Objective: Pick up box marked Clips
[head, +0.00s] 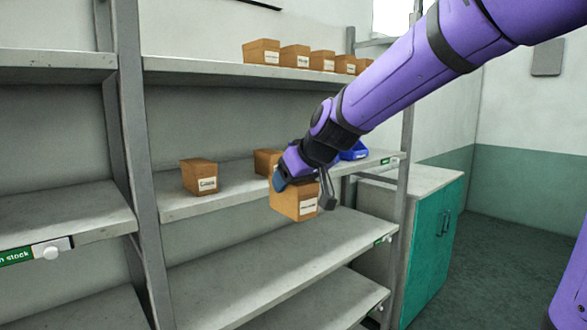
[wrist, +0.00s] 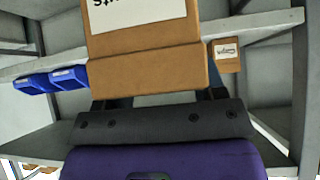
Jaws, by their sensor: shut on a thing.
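My gripper (head: 290,178) is shut on a brown cardboard box (head: 292,204) with a white label, in front of the middle shelf. In the wrist view the held box (wrist: 146,62) fills the upper middle, with its label cut off and upside down. The few letters showing look like "ts" at the word's end, so I cannot read it as Clips. Another labelled brown box (head: 199,177) stands on the middle shelf to the left, its label too small to read surely. A third brown box (head: 265,160) stands partly hidden behind my gripper.
Several brown boxes (head: 262,52) line the upper shelf (head: 190,66). A blue bin (head: 355,151) sits at the middle shelf's right end; blue bins (wrist: 50,79) show in the wrist view. The lower shelf (head: 270,262) is bare. A green-doored cabinet (head: 432,240) stands right.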

